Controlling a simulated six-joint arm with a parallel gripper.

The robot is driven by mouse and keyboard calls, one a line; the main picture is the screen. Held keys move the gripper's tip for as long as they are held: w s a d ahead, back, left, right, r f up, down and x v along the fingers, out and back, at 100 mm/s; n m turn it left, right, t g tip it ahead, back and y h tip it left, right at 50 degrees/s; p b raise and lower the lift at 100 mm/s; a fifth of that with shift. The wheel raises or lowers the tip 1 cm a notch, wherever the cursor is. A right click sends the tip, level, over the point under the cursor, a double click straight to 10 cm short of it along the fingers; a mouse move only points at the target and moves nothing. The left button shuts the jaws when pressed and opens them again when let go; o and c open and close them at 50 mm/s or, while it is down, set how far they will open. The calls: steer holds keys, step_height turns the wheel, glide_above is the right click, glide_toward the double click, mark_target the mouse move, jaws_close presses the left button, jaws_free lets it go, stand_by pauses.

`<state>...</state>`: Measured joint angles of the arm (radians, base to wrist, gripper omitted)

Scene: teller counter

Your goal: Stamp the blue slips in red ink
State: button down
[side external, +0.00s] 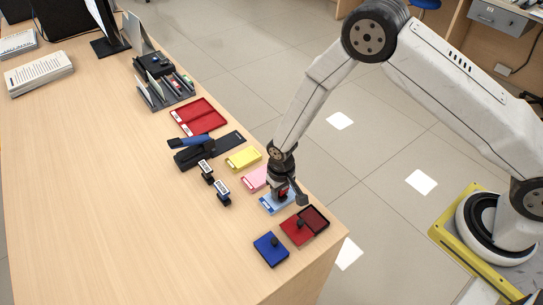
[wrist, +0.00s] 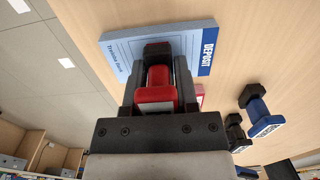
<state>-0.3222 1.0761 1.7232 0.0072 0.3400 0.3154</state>
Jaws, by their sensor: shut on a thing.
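My gripper (side external: 283,191) is shut on a red stamp (wrist: 158,88), which has a black foot. The stamp is over the pad of blue slips (side external: 268,206). In the wrist view the foot overlaps the light blue face of the blue slips (wrist: 125,50), beside the dark "DEPOSIT" band. I cannot tell whether it touches the paper. The red ink pad (side external: 294,232) lies open near the counter's corner, its dark part on the right. My gripper hides part of the blue slips in the side view.
A blue ink pad (side external: 269,252) lies left of the red one. Pink slips (side external: 252,180) and yellow slips (side external: 243,159) lie behind the blue slips. A black stamp (side external: 206,171) and a blue stamp (side external: 222,192) stand to the left. A red tray (side external: 198,116) is farther back.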

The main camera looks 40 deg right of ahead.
steer(key=shift+r, duration=0.1)
stand_by(0.6)
steer(key=shift+r, duration=2.85)
steer(key=shift+s+a, duration=0.1)
